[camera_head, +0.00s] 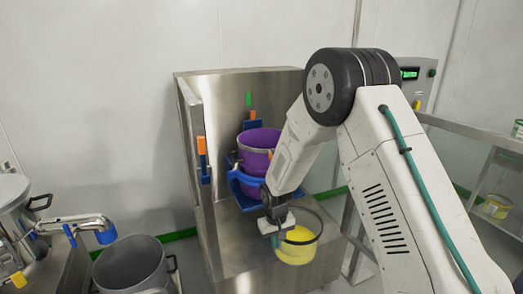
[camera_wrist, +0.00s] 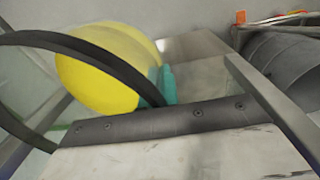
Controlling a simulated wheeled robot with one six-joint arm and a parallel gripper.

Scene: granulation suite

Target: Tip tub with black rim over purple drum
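The tub with the black rim (camera_head: 319,226) is clear-walled with yellow contents (camera_head: 296,247). It is in front of the steel stand, below and right of the purple drum. In the wrist view its black rim (camera_wrist: 75,44) curves across the left, with the yellow beside it. My gripper (camera_head: 276,238) is at the tub's left side, its teal fingers (camera_wrist: 161,85) close together at the rim; it looks shut on the rim. The purple drum (camera_head: 259,139) stands upright in a blue holder on the stand, its lower right partly hidden by my arm.
The steel stand (camera_head: 237,237) has a side panel with an orange-and-blue latch (camera_head: 203,158) left of the drum. A grey pot (camera_head: 131,266) and a metal pipe with a blue end (camera_head: 80,226) are at lower left. A steel rack (camera_head: 470,131) stands at right.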

